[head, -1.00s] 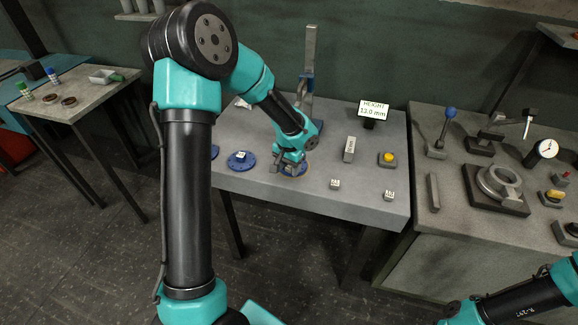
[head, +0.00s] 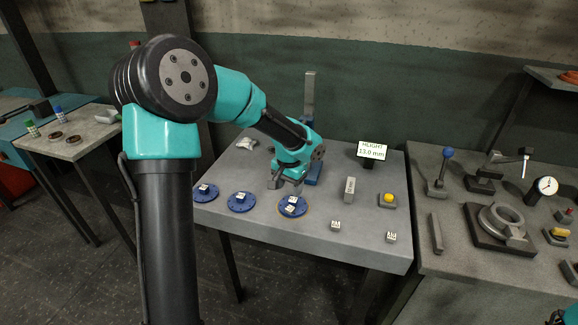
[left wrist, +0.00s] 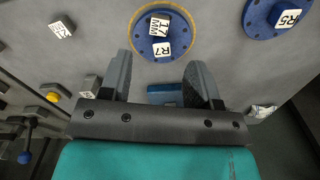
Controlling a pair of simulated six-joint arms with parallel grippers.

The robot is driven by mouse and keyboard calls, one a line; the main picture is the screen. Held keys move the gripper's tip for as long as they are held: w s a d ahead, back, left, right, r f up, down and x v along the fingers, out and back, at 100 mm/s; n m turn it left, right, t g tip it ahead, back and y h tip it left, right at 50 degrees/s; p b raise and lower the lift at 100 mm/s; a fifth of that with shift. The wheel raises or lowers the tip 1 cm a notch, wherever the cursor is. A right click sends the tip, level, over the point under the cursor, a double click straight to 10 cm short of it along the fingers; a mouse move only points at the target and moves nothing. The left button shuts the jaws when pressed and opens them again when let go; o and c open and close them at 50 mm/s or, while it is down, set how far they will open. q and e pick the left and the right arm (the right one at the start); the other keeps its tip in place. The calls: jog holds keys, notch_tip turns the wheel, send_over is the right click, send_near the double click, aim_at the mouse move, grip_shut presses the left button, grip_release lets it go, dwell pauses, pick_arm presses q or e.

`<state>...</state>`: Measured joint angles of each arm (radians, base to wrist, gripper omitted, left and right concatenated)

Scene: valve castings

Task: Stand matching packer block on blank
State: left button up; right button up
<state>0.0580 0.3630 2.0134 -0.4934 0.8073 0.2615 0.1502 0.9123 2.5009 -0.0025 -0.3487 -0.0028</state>
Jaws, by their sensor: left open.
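Three blue round blanks lie on the grey table: a left one (head: 206,194), a middle one (head: 241,203) and a right one (head: 281,209) inside an orange ring. In the left wrist view the ringed blank (left wrist: 147,48) carries a tag reading R7, with a small packer block (left wrist: 160,24) marked 17 MM on it. Another blank (left wrist: 262,28) there is tagged R5. Two more small packer blocks, one (head: 336,226) and another (head: 391,238), sit near the table's front edge. My left gripper (head: 286,187) is open and empty, just behind the ringed blank. My right gripper is out of view.
A display (head: 372,151) reads HEIGHT 13.0 mm. A long grey block (head: 350,189) and a yellow button (head: 388,199) are to the right. A tall upright gauge (head: 310,92) stands behind my gripper. The right-hand bench (head: 455,265) holds fixtures and a dial.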

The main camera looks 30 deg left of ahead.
pick_arm(q)
notch_tip(320, 180, up, 8)
jog(key=shift+f, duration=0.15)
dwell(0.7)
